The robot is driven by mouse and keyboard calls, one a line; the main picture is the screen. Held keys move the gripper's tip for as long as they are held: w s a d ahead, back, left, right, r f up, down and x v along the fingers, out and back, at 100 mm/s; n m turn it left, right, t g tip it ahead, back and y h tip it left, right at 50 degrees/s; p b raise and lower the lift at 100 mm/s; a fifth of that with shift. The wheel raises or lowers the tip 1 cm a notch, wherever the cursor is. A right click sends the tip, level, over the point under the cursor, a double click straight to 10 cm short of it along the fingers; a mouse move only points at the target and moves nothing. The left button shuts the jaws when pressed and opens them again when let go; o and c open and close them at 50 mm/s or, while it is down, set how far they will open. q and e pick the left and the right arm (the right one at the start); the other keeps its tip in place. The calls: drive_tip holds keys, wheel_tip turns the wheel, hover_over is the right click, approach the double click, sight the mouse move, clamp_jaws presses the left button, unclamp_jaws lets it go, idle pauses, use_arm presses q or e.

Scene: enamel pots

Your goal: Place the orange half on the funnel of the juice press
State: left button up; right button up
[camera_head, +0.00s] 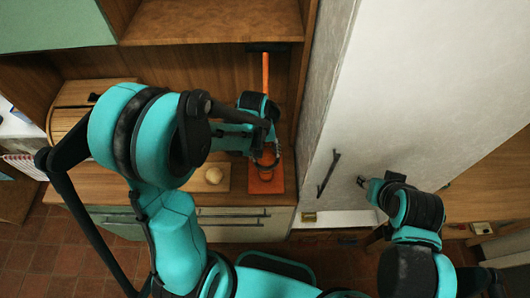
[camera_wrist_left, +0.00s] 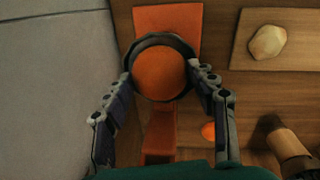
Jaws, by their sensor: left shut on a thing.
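The orange half (camera_wrist_left: 160,72) shows in the left wrist view as a round orange dome between the fingers of my left gripper (camera_wrist_left: 160,76). My left gripper also shows in the head view (camera_head: 267,160) and is shut on the orange half. The dark round funnel (camera_wrist_left: 190,50) of the juice press rings the fruit in the wrist view; whether the fruit touches it I cannot tell. The press's orange base (camera_head: 265,186) and upright lever (camera_head: 265,72) show in the head view. My right gripper (camera_head: 361,182) is far from the press, too small to judge.
A wooden board (camera_head: 214,184) with a pale roundish object (camera_head: 213,175) lies left of the press. A tall grey cabinet side (camera_head: 325,110) closes in on the right.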

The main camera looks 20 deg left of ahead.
use_arm(q)
drive_tip(key=shift+f, duration=0.2)
drive_tip(key=o, duration=1.2)
drive_tip(key=shift+r, duration=0.1)
drive_tip(key=shift+r, duration=0.25)
wheel_tip(320, 180, up, 11)
drive_tip(key=a+p, duration=0.1)
drive_tip(key=p, duration=0.1)
drive_tip(key=shift+s+a+r+m+t+y, duration=0.2)
drive_tip(key=shift+s+a+r+m+t, duration=0.55)
drive_tip(key=shift+s, duration=0.95)
drive_tip(key=shift+s+a+r+m+t+y, duration=0.2)
drive_tip(key=shift+s+a+r+m+t, duration=0.2)
drive_tip(key=shift+s+r+m+t, duration=0.85)
drive_tip(key=shift+s+a+r+m+t+y, duration=0.2)
drive_tip(key=shift+s+a+r+m+t, duration=0.35)
drive_tip(key=shift+s+r+t, duration=1.15)
drive_tip(key=shift+s+f+g, duration=0.4)
drive_tip(key=shift+s+f, duration=0.05)
drive_tip(key=shift+f, duration=0.15)
